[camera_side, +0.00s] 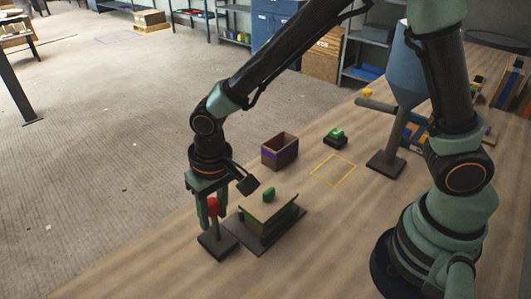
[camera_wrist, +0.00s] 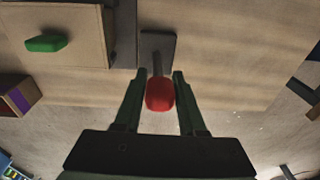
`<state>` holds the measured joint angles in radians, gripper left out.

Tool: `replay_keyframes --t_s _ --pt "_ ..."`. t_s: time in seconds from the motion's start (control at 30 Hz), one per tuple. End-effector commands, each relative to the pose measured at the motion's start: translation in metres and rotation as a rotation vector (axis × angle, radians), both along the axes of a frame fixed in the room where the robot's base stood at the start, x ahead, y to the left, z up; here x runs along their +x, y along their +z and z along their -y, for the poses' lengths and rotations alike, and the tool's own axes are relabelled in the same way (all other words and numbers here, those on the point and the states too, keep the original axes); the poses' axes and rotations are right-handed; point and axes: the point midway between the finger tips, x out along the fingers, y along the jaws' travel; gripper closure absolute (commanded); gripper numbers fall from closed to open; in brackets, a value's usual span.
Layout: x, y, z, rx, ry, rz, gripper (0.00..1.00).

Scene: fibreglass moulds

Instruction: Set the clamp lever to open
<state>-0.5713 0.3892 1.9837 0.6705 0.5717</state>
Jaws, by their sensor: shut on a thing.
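The clamp lever has a red knob (camera_side: 214,205) on a thin shaft that rises from a small dark base (camera_side: 217,246) near the table's front edge. In the side view the lever looks about upright. My gripper (camera_side: 211,219) points down over it and is shut on the red knob. In the wrist view the knob (camera_wrist: 160,94) sits between the two fingers of my gripper (camera_wrist: 159,75), with the shaft running up to the base (camera_wrist: 157,43). The fingers partly hide the lever in the side view.
Right beside the lever is a tan-topped block (camera_side: 265,210) with a green piece (camera_side: 268,194), on a dark plate. An open brown box (camera_side: 279,151), a green button on a dark base (camera_side: 336,137) and a yellow outlined square (camera_side: 332,170) are farther back. A funnel stand (camera_side: 387,163) stands at right.

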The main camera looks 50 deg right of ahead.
Motion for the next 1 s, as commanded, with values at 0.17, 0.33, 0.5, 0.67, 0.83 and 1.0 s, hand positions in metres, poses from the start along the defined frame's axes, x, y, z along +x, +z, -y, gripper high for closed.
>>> replay_keyframes --t_s 0.17,0.33,0.5,0.67,0.83,1.0 --pt "-0.016 -0.002 0.001 0.005 0.006 0.006 1.0" --pt "-0.024 -0.005 0.002 0.004 0.004 0.001 1.0" --pt "-0.026 -0.006 0.002 0.003 0.002 -0.001 1.0" --pt "-0.026 -0.007 0.002 0.002 0.002 -0.002 1.0" --pt "-0.026 -0.007 0.003 0.002 0.002 -0.003 1.0" --pt "-0.026 -0.008 0.003 0.001 0.002 -0.003 1.0"
